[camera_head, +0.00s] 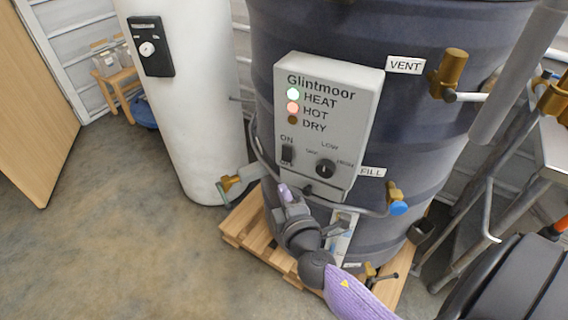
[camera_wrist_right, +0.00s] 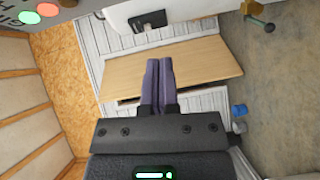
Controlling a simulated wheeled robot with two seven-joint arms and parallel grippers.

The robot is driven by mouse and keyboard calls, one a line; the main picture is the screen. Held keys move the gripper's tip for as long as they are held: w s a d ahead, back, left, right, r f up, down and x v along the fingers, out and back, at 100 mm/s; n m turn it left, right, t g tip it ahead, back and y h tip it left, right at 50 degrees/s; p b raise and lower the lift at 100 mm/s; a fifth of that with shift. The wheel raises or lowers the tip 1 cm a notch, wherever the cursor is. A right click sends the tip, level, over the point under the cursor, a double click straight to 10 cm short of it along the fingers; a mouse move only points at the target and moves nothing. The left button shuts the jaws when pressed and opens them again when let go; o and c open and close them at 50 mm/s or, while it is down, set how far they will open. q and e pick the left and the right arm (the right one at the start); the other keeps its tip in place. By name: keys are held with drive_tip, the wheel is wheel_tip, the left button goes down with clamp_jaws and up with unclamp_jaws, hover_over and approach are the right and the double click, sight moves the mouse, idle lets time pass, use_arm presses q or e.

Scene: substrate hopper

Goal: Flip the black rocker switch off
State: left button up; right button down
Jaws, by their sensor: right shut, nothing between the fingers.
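The black rocker switch (camera_head: 287,154) sits at the lower left of the grey Glintmoor control box (camera_head: 338,88), between the ON and OFF labels. Its tilt is too small to tell. Above it the HEAT lamp (camera_head: 293,93) glows green and the HOT lamp (camera_head: 293,107) glows orange-red; the DRY lamp (camera_head: 293,119) is dark. My right gripper (camera_head: 284,190) is shut and empty, just below the switch and apart from it in the picture. In the right wrist view its purple fingers (camera_wrist_right: 158,85) lie together. The lamps show at that view's top left corner. My left gripper is not in view.
A dark knob (camera_head: 326,168) is right of the switch. The box is on a dark drum (camera_head: 420,120) standing on a wooden pallet (camera_head: 240,235). Brass valves (camera_head: 449,75) stick out at right. A white tank (camera_head: 190,110) stands at left. Open floor (camera_head: 110,240) lies front left.

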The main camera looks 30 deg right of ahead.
approach(278, 151)
drive_tip(key=w+a, duration=0.2)
drive_tip(key=w, duration=0.1)
drive_tip(key=d, duration=0.1)
drive_tip(key=w+d, duration=0.1)
drive_tip(key=d+b, duration=0.1)
drive_tip(key=shift+w+f, duration=0.25)
drive_tip(key=shift+f, duration=0.05)
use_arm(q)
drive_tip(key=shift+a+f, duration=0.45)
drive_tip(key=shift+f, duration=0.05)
